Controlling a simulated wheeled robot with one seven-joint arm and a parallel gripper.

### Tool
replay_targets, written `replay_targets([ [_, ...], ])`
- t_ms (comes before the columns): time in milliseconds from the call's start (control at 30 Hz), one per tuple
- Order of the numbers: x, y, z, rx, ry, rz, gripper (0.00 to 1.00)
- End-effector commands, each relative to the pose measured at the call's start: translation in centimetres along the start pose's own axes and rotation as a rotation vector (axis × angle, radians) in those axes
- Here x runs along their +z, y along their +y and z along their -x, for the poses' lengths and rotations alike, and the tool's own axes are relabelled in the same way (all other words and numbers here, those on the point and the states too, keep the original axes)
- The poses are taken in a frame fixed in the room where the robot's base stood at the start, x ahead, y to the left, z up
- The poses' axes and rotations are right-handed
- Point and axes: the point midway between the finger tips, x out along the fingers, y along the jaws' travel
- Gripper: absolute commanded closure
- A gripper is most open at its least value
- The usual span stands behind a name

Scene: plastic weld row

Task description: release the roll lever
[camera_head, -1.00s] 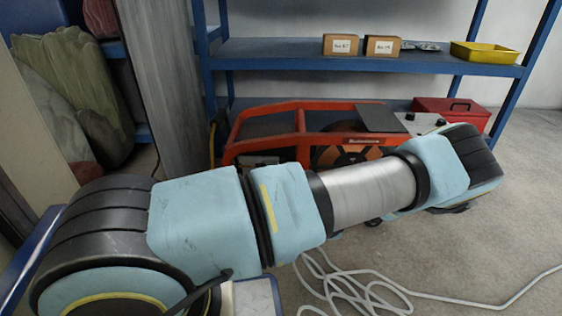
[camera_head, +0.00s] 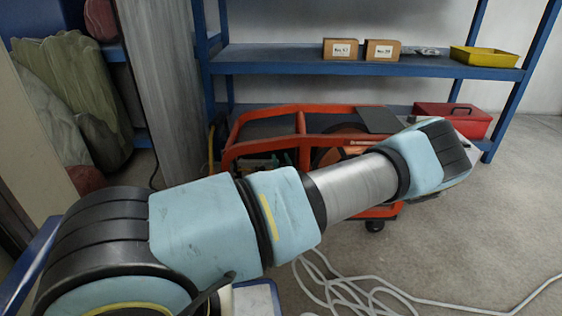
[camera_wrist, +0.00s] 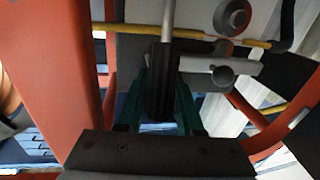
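The roll lever is a metal rod with a black grip (camera_wrist: 161,85), seen at the centre of the wrist view. My gripper (camera_wrist: 163,92) has its two green fingers on either side of that grip, with the grip between them. The frames do not show clearly whether the fingers press on it or stand just clear. In the head view, my arm crosses in front of the orange-red machine frame (camera_head: 300,125), and my gripper and the lever are hidden there.
In the wrist view, an orange-red post (camera_wrist: 50,70) stands close on the left, and a yellow rod (camera_wrist: 190,33) crosses behind the lever. A blue shelf (camera_head: 270,58) with boxes and a yellow tray (camera_head: 485,56) stands behind. A red toolbox (camera_head: 455,118) and loose pale cable (camera_head: 350,292) are nearby.

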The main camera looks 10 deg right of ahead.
Motion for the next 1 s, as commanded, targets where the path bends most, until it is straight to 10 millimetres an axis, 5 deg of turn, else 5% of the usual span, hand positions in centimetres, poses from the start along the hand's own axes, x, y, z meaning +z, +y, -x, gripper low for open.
replay_targets([
  [300,0.02,0.00,0.03,0.000,0.000,0.000,1.00],
  [1000,0.05,0.01,0.05,0.000,-0.001,0.000,1.00],
])
